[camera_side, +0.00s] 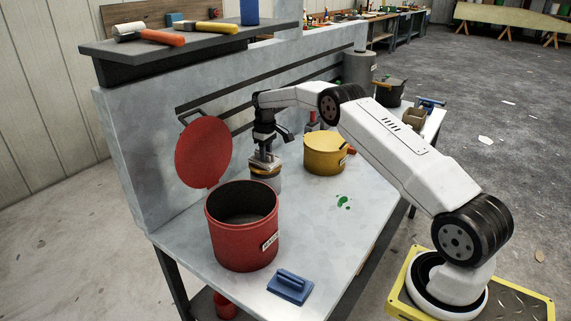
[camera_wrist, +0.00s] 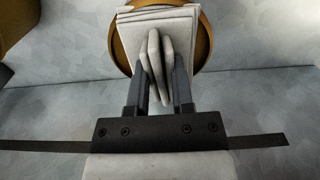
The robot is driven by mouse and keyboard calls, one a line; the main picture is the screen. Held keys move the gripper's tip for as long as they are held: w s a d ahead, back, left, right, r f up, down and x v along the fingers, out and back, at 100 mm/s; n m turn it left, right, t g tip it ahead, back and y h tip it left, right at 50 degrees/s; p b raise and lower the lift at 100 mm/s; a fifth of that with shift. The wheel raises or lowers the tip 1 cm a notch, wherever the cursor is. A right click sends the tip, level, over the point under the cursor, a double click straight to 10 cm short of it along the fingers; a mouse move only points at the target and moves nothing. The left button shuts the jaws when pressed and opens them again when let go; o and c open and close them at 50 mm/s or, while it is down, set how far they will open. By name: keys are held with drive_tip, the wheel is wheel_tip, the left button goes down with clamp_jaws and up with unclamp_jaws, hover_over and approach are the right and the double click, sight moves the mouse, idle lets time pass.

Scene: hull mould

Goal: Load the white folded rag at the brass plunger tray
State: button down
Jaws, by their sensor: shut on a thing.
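The white folded rag (camera_wrist: 185,22) fills the upper middle of the wrist view, with a pinched fold standing up between my fingers. My gripper (camera_wrist: 160,75) is shut on that fold. The round brass plunger tray (camera_wrist: 204,45) shows behind and around the rag, which covers most of it. In the side view my gripper (camera_side: 264,152) points down over the tray (camera_side: 266,171), which tops a small grey can on the bench. I cannot tell whether the rag rests on the tray or hangs just above it.
A red can (camera_side: 228,231) stands in front, its round red lid (camera_side: 203,152) raised behind it. A yellow pot (camera_side: 325,153) stands right of my gripper. A blue float (camera_side: 290,286) lies at the bench's front edge.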

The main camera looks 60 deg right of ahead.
drive_tip(key=shift+f, duration=0.7)
idle(1.2)
drive_tip(key=shift+r, duration=3.6)
drive_tip(key=shift+s+a+r, duration=0.1)
drive_tip(key=shift+a+r, duration=0.15)
drive_tip(key=shift+a, duration=0.45)
drive_tip(key=s+a+r, duration=0.1)
drive_tip(key=s+a, duration=0.6)
drive_tip(key=a, duration=0.4)
drive_tip(key=s+a, duration=0.8)
drive_tip(key=a, duration=0.4)
drive_tip(key=shift+a+r, duration=0.3)
drive_tip(key=shift+r, duration=0.05)
